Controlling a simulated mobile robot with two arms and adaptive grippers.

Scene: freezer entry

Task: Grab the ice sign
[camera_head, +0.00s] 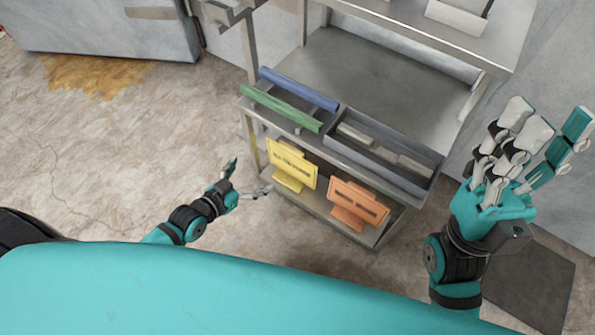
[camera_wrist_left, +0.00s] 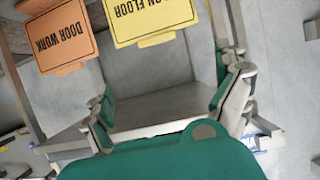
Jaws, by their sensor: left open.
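The yellow sign (camera_head: 291,163) stands upright on the cart's lower shelf. In the left wrist view the yellow sign (camera_wrist_left: 150,18) is at the top, upside down and cut off, with "ON FLOOR" readable; any word before that is not clear. An orange sign (camera_head: 357,203) stands to its right on the same shelf and reads "DOOR WORK" in the left wrist view (camera_wrist_left: 62,38). My left gripper (camera_head: 250,177) is open and empty, just left of the yellow sign and apart from it; its fingers also show in the wrist view (camera_wrist_left: 168,92). My right gripper (camera_head: 545,120) is open and empty, right of the cart.
The metal cart's middle shelf (camera_head: 375,85) holds a green bar (camera_head: 281,108), a blue bar (camera_head: 299,88) and a grey tray (camera_head: 385,152) with pale blocks. Its posts and shelf edges frame the signs. A dark mat (camera_head: 525,275) lies at right. The floor at left is open.

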